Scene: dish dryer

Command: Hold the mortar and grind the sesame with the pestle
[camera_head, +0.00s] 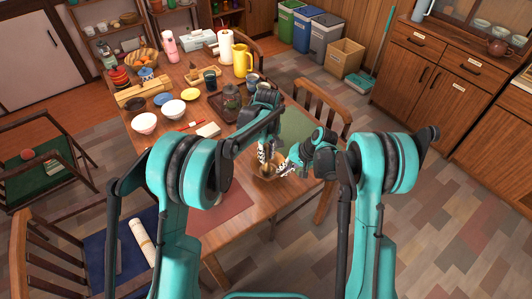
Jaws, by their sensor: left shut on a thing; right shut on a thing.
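The mortar (267,180), a small brown bowl, stands at the near right edge of the table, below both of my grippers. My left gripper (263,156) reaches down at the bowl's left and far rim and is shut on the mortar. My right gripper (281,169) comes in from the right over the bowl and is shut on the pestle, which is mostly hidden between the fingers. The sesame inside the bowl cannot be made out.
The wooden table (250,205) also carries a red-brown placemat (218,208), a green placemat (296,128), a white bowl (144,123), a yellow pitcher (241,61) and a dark tray (222,105) with a jar. Chairs stand around the table.

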